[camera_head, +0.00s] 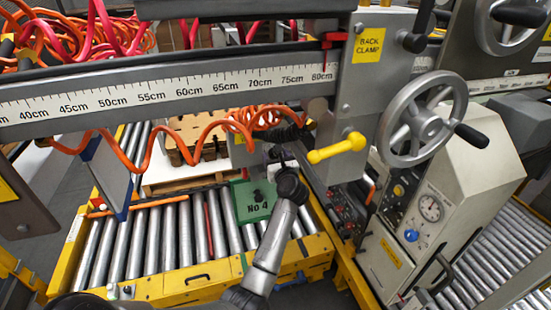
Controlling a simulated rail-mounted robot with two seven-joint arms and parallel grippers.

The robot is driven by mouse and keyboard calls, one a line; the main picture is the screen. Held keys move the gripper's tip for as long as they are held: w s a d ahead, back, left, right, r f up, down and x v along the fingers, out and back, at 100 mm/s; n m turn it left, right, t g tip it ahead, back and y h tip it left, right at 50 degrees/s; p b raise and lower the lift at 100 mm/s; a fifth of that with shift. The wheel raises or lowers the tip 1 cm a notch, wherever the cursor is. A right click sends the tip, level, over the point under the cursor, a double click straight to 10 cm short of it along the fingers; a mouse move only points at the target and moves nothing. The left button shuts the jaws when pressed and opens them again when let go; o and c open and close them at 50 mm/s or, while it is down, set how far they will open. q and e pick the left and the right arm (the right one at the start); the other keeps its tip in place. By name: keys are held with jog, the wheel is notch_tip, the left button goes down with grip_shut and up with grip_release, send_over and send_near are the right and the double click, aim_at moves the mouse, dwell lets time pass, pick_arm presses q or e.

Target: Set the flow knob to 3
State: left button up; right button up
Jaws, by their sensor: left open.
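The grey machine housing (455,185) at the right carries a round blue knob (411,235) below a white dial gauge (430,208). A yellow knob (398,190) sits on the panel to its left. No label or number reading "flow" or "3" is legible, so I cannot tell which knob is the flow knob. My left gripper (278,153) is open, at the end of my arm that rises from the bottom middle. It is left of both knobs and apart from them, over the green plate area. My right gripper is not in view.
A handwheel (422,120) and a yellow lever (337,147) stick out above the panel. The ruler beam (170,93) crosses the view, with an orange coiled hose below it. A green "No 4" plate (253,208) lies on the rollers (150,245).

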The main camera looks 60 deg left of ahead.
pick_arm(q)
jog(key=shift+w+a, duration=0.1)
jog(key=shift+a, duration=0.2)
jog(key=c, duration=0.9)
jog(key=shift+r+m+p, duration=0.15)
jog(key=shift+m+p, duration=0.15)
jog(key=shift+p, duration=0.4)
jog(key=m+p, duration=0.7)
jog(key=p, duration=0.2)
jog(key=shift+r+p, duration=0.1)
jog(key=shift+p, duration=0.2)
jog(key=shift+f+m+p, duration=0.2)
jog(key=shift+m+p, duration=1.1)
jog(key=shift+m, duration=0.2)
jog(key=o, duration=0.9)
